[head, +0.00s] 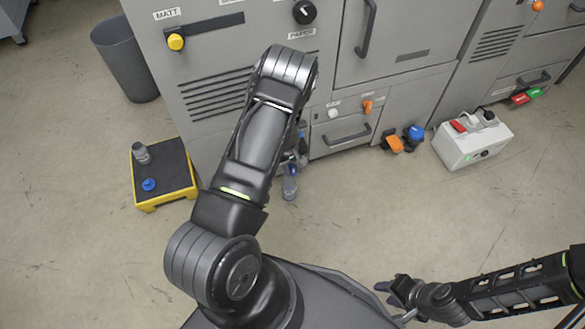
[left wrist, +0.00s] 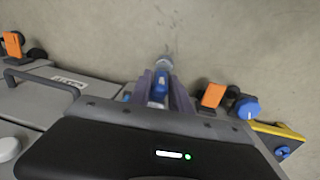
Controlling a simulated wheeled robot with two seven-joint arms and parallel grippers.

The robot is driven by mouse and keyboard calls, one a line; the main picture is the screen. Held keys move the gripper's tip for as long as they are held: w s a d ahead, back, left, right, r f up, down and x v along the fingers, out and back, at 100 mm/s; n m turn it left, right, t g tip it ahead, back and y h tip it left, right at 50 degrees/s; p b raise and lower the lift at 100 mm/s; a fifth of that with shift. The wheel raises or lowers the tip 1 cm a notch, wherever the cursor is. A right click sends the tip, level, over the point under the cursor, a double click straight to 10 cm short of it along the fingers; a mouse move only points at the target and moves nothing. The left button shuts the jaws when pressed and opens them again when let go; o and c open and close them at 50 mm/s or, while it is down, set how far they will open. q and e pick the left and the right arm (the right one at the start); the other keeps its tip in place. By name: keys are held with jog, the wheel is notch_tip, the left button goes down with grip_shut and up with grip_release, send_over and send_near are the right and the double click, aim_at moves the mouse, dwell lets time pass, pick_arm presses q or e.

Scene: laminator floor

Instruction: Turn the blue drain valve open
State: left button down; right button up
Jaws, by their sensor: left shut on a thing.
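My left gripper (head: 290,160) is low in front of the grey machine, partly hidden by my own arm in the head view. In the left wrist view its two fingers (left wrist: 160,92) are shut on a blue part, which I take for the blue drain valve (left wrist: 160,84). A grey end of it sticks out past the fingertips. In the head view the blue part (head: 290,170) shows just below the gripper, with a greyish tip. How far it is turned cannot be told. My right gripper (head: 394,300) is low at the right, away from the machine; its opening is unclear.
A yellow-edged black platform (head: 165,197) with a blue knob and grey fitting stands left. Beside the held part are an orange block (left wrist: 213,95) and blue knob (left wrist: 248,107). A white box (head: 470,146) stands right, a bin (head: 125,60) back left. Open floor lies in front.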

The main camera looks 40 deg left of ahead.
aim_at(293, 165)
dwell(0.3)
pick_arm(q)
jog(key=shift+d, duration=0.1)
jog(key=shift+g+y+p, duration=0.4)
jog(key=shift+g+p, duration=0.05)
jog(key=shift+g, duration=0.15)
jog(key=c, duration=1.3)
grip_release()
jog(key=shift+w, duration=0.1)
notch_tip(293, 165, up, 8)
jog(key=shift+f+p, duration=0.1)
jog(key=shift+p, duration=0.95)
